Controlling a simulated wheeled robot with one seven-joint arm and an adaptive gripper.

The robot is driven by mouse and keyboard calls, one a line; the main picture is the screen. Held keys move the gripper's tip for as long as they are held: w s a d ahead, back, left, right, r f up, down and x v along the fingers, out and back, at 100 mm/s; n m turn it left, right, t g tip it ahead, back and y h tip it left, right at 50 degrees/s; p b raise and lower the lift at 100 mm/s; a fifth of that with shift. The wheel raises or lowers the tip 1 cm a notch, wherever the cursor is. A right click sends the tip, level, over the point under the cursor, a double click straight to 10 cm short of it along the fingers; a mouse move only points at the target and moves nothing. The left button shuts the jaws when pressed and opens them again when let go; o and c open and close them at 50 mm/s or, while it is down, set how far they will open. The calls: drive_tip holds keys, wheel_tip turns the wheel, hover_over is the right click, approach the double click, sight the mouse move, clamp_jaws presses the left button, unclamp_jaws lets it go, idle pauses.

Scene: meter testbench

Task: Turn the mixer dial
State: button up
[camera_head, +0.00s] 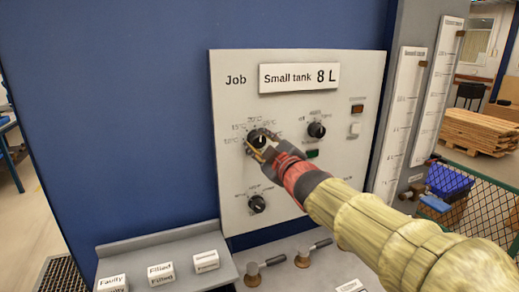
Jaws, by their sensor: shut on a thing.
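The grey panel (228,88) carries several black dials. The upper left dial (259,137) has temperature-like marks around it, too small to read fully. My gripper (259,147) reaches in from the lower right and is shut on this dial. The fingers hide its lower right part and some of its marks. A second black dial (316,130) with small marks sits to its right. A third black dial (257,204) sits below. Their labels are too small to tell which is named the mixer.
A "Small tank 8 L" sign (299,78) tops the panel. A red-brown lamp (357,108) and white switch (354,130) sit at its right. Below are two lever valves (253,273) (303,258) and a shelf (172,247) with label blocks. Tall gauges (402,112) stand right.

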drive_tip(key=shift+n+b, duration=0.35)
drive_tip(key=shift+n, duration=0.25)
drive_tip(key=o, duration=1.1)
drive_tip(key=shift+o, duration=0.2)
drive_tip(key=v, duration=1.2)
